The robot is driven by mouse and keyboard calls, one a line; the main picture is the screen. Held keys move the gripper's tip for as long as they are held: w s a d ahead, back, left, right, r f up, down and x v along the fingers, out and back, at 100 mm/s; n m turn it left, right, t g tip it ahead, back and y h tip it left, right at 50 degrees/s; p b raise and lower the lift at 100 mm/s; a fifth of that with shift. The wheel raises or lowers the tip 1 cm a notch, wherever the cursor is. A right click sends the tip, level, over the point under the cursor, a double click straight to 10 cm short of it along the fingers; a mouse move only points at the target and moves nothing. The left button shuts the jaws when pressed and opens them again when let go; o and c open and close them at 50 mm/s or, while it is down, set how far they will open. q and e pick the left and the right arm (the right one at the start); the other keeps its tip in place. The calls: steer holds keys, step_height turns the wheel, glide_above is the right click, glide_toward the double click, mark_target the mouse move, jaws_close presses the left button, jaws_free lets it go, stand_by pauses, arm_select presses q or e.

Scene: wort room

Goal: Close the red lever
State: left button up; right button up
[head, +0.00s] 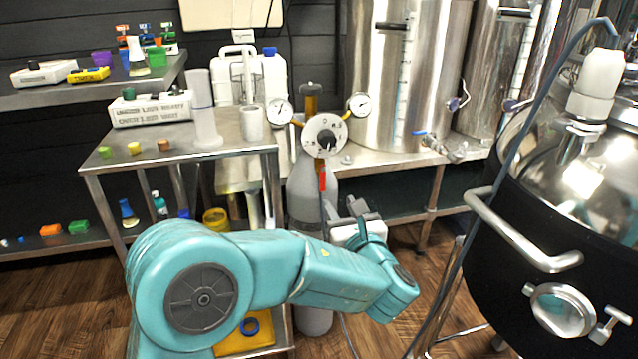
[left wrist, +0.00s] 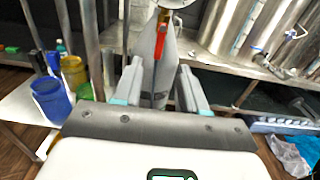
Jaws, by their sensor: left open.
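The red lever (head: 322,180) hangs down below a round white dial (head: 324,134) on the grey gas cylinder (head: 309,196) in the head view. In the left wrist view the red lever (left wrist: 160,41) shows near the top centre, in front of the grey cylinder and beyond the fingers. My left gripper (head: 358,212) is just below and right of the lever in the head view. Its two fingers (left wrist: 157,85) are open, with the lever apart from them and nothing held. My right gripper is not in view.
Two round gauges (head: 280,111) (head: 358,104) flank the dial. A steel table (head: 180,150) stands left, a steel bench (head: 390,158) with tall tanks behind right. A large black kettle (head: 540,240) stands at right with a hose. Blue and yellow containers (left wrist: 51,98) show left of the gripper.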

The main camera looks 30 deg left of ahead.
mark_target(323, 177)
arm_select(q)
steer(key=x, duration=1.2)
steer(key=shift+w, duration=0.1)
jaws_close()
